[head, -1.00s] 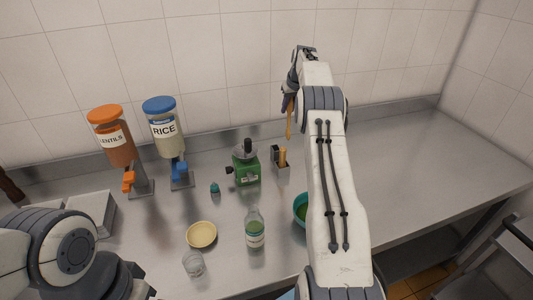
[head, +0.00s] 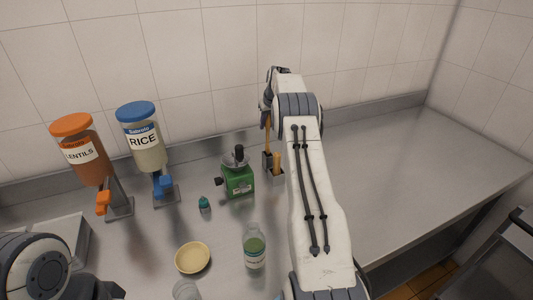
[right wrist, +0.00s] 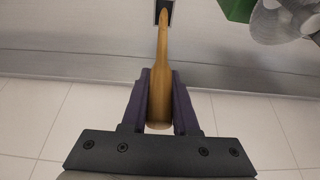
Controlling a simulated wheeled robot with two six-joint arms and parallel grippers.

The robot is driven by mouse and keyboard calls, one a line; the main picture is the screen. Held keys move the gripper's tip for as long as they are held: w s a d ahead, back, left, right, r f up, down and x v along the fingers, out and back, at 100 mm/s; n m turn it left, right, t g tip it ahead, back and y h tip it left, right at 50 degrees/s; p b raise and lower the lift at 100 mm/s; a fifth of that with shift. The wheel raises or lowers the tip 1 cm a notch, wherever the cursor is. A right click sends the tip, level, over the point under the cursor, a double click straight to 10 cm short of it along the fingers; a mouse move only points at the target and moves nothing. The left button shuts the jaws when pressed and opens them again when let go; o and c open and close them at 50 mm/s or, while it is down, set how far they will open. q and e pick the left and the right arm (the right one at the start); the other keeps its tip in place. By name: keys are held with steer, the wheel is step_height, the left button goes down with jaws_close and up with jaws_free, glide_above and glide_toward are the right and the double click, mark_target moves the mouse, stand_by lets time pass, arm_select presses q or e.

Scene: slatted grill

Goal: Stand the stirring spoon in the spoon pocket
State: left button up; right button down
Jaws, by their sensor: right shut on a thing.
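The stirring spoon (head: 267,138) is wooden and hangs roughly upright from my right gripper (head: 267,108). In the right wrist view the fingers of my right gripper (right wrist: 162,98) are shut on the spoon (right wrist: 162,60), one on each side. The spoon pocket (head: 267,161) is a dark opening in a small grey holder on the counter. The spoon's lower end meets the pocket's top in the head view and overlaps the dark slot (right wrist: 162,5) in the wrist view. I cannot tell whether the end is inside. My left gripper is out of view.
A second wooden piece (head: 277,162) stands in the holder's right part. A green grinder (head: 237,181) is close on its left. A bottle (head: 254,247), yellow bowl (head: 192,258) and small teal-topped item (head: 204,205) stand nearer. The counter is clear at right.

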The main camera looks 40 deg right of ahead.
mark_target(267, 139)
step_height(267, 139, down, 3)
steer(key=shift+f+p, duration=0.2)
steer(key=shift+p, duration=0.25)
step_height(267, 139, down, 4)
steer(key=shift+r+p, duration=0.2)
steer(key=shift+p, duration=0.55)
steer(key=shift+f, duration=0.1)
steer(key=shift+f+b, duration=0.2)
steer(key=shift+b, duration=0.1)
steer(key=c, duration=0.7)
jaws_free()
steer(key=shift+r, duration=0.1)
